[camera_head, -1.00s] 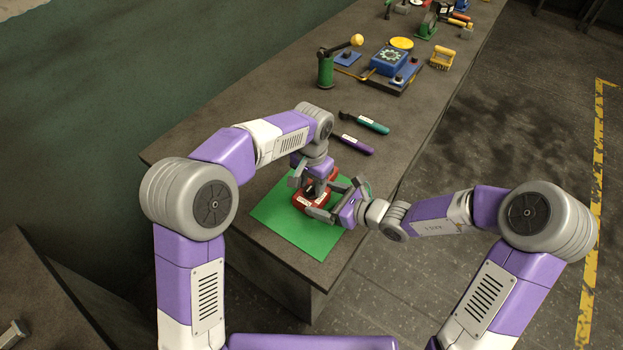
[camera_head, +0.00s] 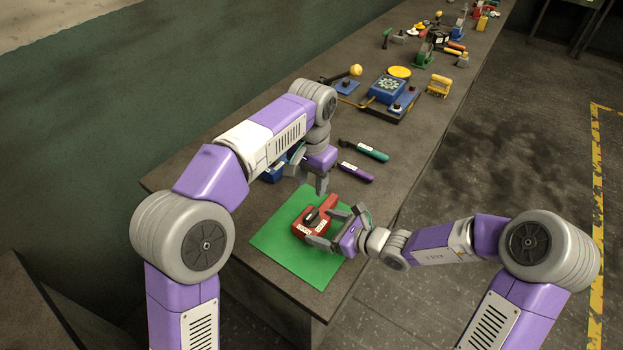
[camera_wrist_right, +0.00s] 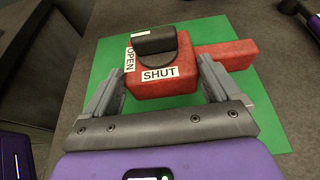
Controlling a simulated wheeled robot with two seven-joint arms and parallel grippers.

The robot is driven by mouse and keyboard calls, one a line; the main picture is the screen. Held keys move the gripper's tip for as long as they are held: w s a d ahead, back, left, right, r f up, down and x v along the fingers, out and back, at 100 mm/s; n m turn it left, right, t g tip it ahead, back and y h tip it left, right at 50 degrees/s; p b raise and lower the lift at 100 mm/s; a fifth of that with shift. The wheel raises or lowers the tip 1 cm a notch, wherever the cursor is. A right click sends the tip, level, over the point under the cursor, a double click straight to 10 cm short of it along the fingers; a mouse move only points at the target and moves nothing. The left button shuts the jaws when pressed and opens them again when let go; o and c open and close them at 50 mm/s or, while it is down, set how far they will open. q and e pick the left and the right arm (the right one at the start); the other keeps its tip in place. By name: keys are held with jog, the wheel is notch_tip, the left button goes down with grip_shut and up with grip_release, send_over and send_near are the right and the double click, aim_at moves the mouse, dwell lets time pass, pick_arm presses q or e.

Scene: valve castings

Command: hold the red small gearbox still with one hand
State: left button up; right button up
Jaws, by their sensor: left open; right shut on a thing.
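The red small gearbox (camera_head: 311,226) sits on a green mat (camera_head: 283,248); it also shows in the right wrist view (camera_wrist_right: 158,88). A black knob (camera_wrist_right: 156,42) is on its top, beside white labels reading OPEN and SHUT. A red arm sticks out from its right side in the wrist view. My right gripper (camera_head: 330,224) is shut on the gearbox body, one finger on each side; its fingers show in the wrist view (camera_wrist_right: 160,95). My left gripper (camera_head: 309,179) is open and empty, above and beyond the gearbox, apart from it.
A teal-handled tool (camera_head: 366,151) and a purple-handled tool (camera_head: 355,172) lie beyond the mat. A blue device with a yellow disc (camera_head: 388,88) and several other parts stand farther along the bench.

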jog(key=o, duration=1.5)
jog(key=shift+d, duration=0.1)
